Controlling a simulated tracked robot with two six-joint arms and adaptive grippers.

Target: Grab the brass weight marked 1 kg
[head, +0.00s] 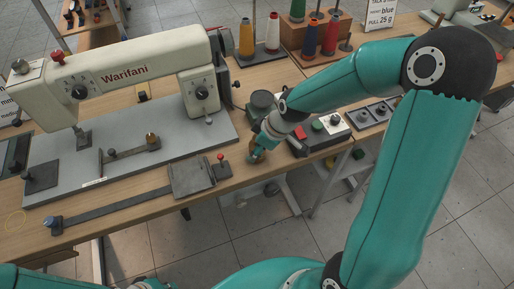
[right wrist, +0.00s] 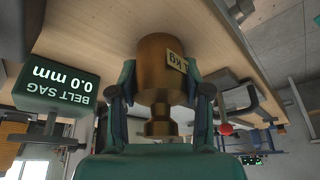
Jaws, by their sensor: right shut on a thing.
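The brass weight (right wrist: 163,68) is a brown-gold cylinder with a narrower neck and knob, and a pale label reading "1 kg" on its side. My right gripper (right wrist: 163,90) is shut on it, one finger on each side of the body. In the head view the right gripper (head: 257,151) is at the front edge of the bench, right of the sewing machine, and mostly covers the weight. I cannot tell whether the weight touches the bench.
The cream sewing machine (head: 115,72) stands on a grey plate at left. A red-and-black switch box (head: 318,139) is just right of the gripper. A green "BELT SAG 0.0 mm" display (right wrist: 62,82) is close by. Thread cones (head: 272,32) stand behind.

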